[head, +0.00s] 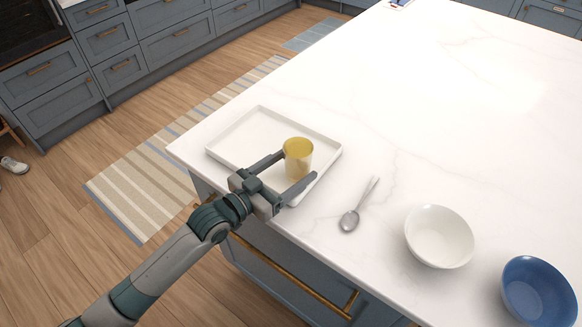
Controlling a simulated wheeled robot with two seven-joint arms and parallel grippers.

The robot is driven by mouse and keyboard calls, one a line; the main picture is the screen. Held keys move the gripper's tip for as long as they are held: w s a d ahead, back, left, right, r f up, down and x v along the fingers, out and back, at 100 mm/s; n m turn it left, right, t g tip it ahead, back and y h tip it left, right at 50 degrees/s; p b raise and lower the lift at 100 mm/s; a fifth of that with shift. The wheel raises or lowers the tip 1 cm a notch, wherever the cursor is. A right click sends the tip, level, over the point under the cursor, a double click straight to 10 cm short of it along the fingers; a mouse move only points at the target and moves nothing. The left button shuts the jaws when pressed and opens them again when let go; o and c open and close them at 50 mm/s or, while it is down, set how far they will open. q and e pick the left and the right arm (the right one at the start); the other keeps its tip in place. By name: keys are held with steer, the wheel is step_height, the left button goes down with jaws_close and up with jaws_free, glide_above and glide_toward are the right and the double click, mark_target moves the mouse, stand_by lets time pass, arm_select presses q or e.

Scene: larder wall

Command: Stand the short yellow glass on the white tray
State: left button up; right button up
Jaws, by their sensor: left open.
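The short yellow glass (298,158) stands upright in the right part of the white tray (246,124), as far as this view shows. The tray lies on the near left corner of the white marble counter. My left gripper (296,170) is open, with one finger on each side of the glass and its palm nearer to me. A gap shows between the right finger and the glass; whether the left finger touches it I cannot tell. The fingers and palm hide part of the tray's near rim. My right gripper is not in view.
A spoon (356,207) lies on the counter to the right of the tray. A white bowl (439,237) and a blue bowl (537,291) stand further right near the front edge. The counter (430,110) behind them is mostly clear.

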mark_target(288, 171)
arm_select(q)
steer(key=shift+r, duration=0.2)
steer(key=shift+s+a+f, duration=0.15)
steer(key=shift+s+a, duration=0.25)
steer(key=shift+a, duration=0.05)
steer(key=b+v, duration=0.1)
steer(key=v, duration=0.4)
steer(key=shift+s+a, duration=0.15)
steer(key=b+v, duration=0.1)
steer(key=v, duration=0.3)
steer(key=shift+s+a, duration=0.2)
steer(key=shift+s, duration=0.05)
steer(key=shift+s+a+r+b, duration=0.25)
steer(key=shift+b, duration=0.05)
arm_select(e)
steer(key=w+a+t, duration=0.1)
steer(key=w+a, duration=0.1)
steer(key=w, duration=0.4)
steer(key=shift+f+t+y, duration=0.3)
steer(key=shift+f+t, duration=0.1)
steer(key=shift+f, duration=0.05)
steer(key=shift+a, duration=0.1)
arm_select(q)
steer(key=shift+f, duration=0.15)
